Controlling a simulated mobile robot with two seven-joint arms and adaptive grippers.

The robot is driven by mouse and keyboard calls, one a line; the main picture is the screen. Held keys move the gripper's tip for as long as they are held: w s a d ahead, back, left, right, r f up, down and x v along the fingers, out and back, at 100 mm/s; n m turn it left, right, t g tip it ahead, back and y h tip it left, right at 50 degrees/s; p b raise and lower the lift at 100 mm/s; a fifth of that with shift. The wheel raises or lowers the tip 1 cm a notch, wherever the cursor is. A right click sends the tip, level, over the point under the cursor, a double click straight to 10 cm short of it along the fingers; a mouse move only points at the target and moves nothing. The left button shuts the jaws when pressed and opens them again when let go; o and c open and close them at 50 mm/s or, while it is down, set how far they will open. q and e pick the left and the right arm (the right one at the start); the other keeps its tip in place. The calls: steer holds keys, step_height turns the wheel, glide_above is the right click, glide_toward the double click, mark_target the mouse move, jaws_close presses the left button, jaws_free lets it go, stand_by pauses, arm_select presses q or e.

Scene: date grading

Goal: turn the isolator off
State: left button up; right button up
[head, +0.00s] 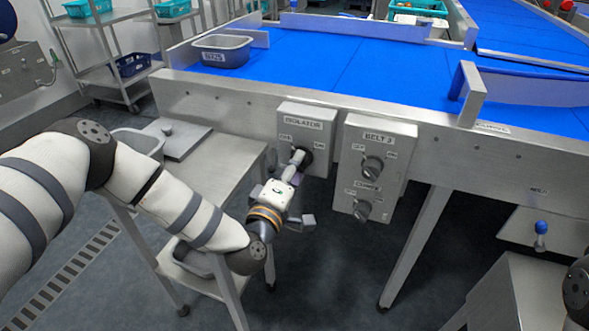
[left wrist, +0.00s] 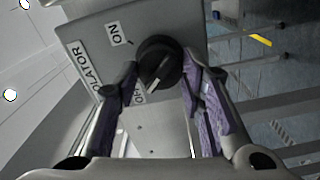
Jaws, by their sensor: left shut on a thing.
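The isolator box (head: 306,118) is a grey panel on the conveyor's side, labelled ISOLATOR, with OFF at left and ON at right. Its black rotary knob (head: 306,155) is partly hidden by my left gripper (head: 298,165). In the left wrist view the knob (left wrist: 160,65) sits between the two purple-padded fingers of my left gripper (left wrist: 160,82), which is shut on it. The knob's pale pointer line is turned toward the OFF label (left wrist: 139,97), away from the ON label (left wrist: 115,33). My right gripper is out of view.
A BELT 3 box (head: 372,168) with two more knobs stands just right of the isolator. A steel table (head: 210,165) is at left below the conveyor. A grey tub (head: 222,50) sits on the blue belt (head: 340,65). A blue-knobbed lever (head: 541,228) is at far right.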

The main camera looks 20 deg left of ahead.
arm_select(q)
steer(key=shift+n, duration=0.3)
stand_by(0.4)
steer(key=o, duration=1.1)
steer(key=shift+o, duration=0.2)
steer(key=shift+s, duration=0.1)
steer(key=s, duration=1.1)
steer(key=shift+s+a, duration=0.15)
steer(key=shift+s, duration=0.25)
